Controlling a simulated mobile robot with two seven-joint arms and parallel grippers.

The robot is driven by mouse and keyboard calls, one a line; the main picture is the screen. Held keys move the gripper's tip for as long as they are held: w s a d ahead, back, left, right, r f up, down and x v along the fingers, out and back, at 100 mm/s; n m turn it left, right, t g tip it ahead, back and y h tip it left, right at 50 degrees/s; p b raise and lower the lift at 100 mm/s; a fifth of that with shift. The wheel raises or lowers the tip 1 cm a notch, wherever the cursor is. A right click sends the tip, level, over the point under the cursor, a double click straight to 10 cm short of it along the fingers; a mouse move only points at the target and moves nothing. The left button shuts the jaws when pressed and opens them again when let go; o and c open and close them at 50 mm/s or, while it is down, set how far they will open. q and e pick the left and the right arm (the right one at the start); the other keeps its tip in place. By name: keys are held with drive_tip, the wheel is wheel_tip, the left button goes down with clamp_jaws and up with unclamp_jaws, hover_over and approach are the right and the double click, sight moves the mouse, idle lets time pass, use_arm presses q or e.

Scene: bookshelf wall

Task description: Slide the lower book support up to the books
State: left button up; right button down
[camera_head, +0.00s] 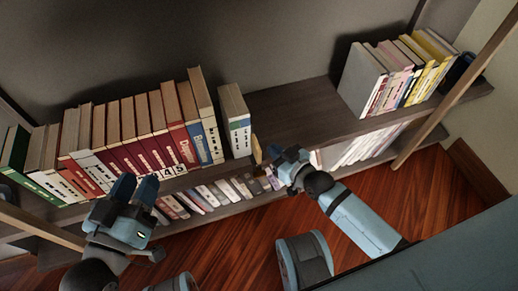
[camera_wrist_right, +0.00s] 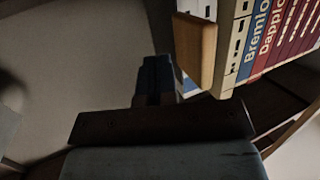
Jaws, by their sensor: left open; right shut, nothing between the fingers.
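The lower book support is a light wooden upright (camera_head: 257,149), mostly hidden in the head view, close to the tip of my right gripper. A wooden upright fills the upper middle of the right wrist view (camera_wrist_right: 194,50), beside a row of books (camera_wrist_right: 262,45); whether it touches them is unclear. My right gripper (camera_head: 280,156) is shut and empty in front of the shelves. Its dark fingertips show in the wrist view (camera_wrist_right: 157,75), left of and below the wooden upright. My left gripper (camera_head: 135,186) is open and empty, in front of the left part of the shelves.
The upper shelf (camera_head: 295,108) carries a long book row (camera_head: 140,130) at left, a separate white-and-blue book (camera_head: 235,120), and another group (camera_head: 400,75) at right. Its middle is bare. Lower-shelf books (camera_head: 215,193) are partly hidden. A wooden post (camera_head: 445,105) stands at right.

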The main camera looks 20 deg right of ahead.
drive_tip(key=shift+a+p, duration=0.4)
drive_tip(key=shift+a, duration=0.3)
